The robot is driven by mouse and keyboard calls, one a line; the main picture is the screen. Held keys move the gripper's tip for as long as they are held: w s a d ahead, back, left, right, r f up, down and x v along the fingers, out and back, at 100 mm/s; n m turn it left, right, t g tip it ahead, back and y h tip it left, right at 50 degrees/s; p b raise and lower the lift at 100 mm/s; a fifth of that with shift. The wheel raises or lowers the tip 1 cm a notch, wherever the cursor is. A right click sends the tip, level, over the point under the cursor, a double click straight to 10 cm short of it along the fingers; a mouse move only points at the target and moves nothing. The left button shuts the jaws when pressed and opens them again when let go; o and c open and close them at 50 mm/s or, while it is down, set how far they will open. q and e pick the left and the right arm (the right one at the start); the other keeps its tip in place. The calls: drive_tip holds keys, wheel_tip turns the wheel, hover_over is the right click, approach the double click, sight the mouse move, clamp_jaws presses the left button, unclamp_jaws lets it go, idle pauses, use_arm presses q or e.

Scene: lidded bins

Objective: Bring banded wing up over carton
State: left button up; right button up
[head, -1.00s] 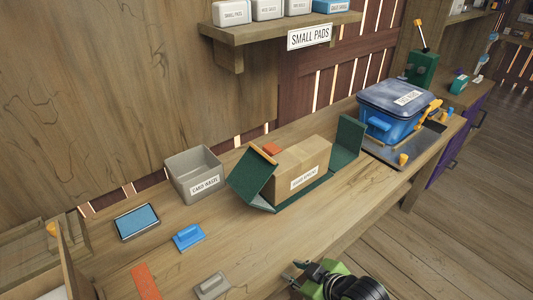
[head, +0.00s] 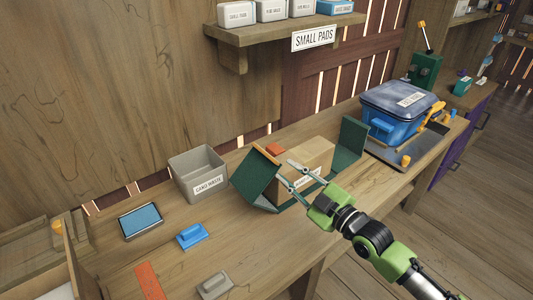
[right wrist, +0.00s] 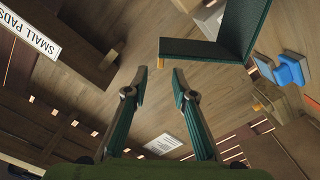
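The carton (head: 312,152) sits on the bench between two green wings. The banded wing (head: 254,178), on its left, leans at a slant with a wooden strip (head: 266,154) along its top edge. The plain wing (head: 350,141) stands upright on the right. My right gripper (head: 286,171) is open in front of the carton, its fingertips close to the banded wing's right side; I cannot tell whether they touch. The gap between the fingers looks empty in the right wrist view (right wrist: 160,76). The gripper hides part of the carton's label. My left gripper is not in view.
The card waste bin (head: 199,174) stands left of the wing. A blue handled block (head: 191,236), a blue pad (head: 141,220) and a grey block (head: 213,286) lie on the bench. A blue lidded bin (head: 395,112) stands right. A shelf (head: 265,31) hangs above.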

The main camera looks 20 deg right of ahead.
sight(266, 153)
drive_tip(key=p+x, duration=0.1)
drive_tip(key=x, duration=0.9)
drive_tip(key=shift+w+a+f, duration=0.1)
drive_tip(key=shift+w, duration=0.1)
clamp_jaws()
